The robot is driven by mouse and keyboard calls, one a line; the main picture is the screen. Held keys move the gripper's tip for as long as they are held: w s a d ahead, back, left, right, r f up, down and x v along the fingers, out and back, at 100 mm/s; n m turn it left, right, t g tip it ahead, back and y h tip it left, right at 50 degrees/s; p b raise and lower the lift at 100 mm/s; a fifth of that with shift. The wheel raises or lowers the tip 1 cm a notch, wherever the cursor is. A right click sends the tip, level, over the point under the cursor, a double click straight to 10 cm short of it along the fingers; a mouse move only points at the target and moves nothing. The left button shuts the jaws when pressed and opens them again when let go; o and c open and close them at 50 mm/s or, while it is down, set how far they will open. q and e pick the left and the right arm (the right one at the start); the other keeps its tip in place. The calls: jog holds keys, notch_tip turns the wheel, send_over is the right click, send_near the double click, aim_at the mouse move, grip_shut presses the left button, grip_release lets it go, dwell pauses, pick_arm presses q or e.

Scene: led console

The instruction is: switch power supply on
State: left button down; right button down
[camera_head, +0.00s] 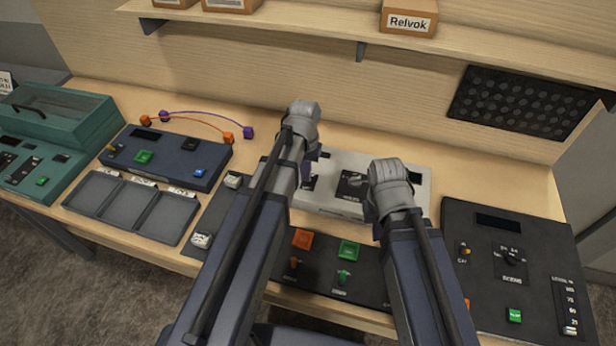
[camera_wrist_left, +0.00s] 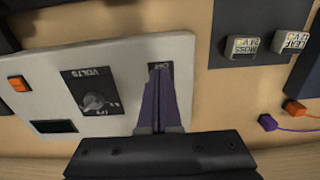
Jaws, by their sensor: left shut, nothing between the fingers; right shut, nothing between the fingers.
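The power supply is a pale panel box (camera_head: 330,161) in the middle of the table, and it also shows in the left wrist view (camera_wrist_left: 110,52). It carries a VOLTS knob (camera_wrist_left: 95,101), an orange button (camera_wrist_left: 18,84) and a small dark display (camera_wrist_left: 54,127). My left gripper (camera_head: 307,170) is over its left part. In the left wrist view its purple fingers (camera_wrist_left: 160,72) are shut and empty, with tips at a small dark labelled plate. They hide most of that plate, so the switch position cannot be told. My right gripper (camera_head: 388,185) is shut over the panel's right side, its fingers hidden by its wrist.
A black panel with orange and green buttons (camera_head: 349,250) lies in front. A dark console (camera_head: 480,275) stands at right. At left are a blue-grey unit (camera_head: 175,160), a grey tray (camera_head: 115,204) and a teal case (camera_head: 62,112). A shelf with boxes (camera_head: 408,18) runs above.

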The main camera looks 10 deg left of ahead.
pick_arm(q)
jog(key=shift+f+b, duration=0.4)
jog(key=shift+b, duration=0.05)
pick_arm(e)
jog(key=shift+f, duration=0.45)
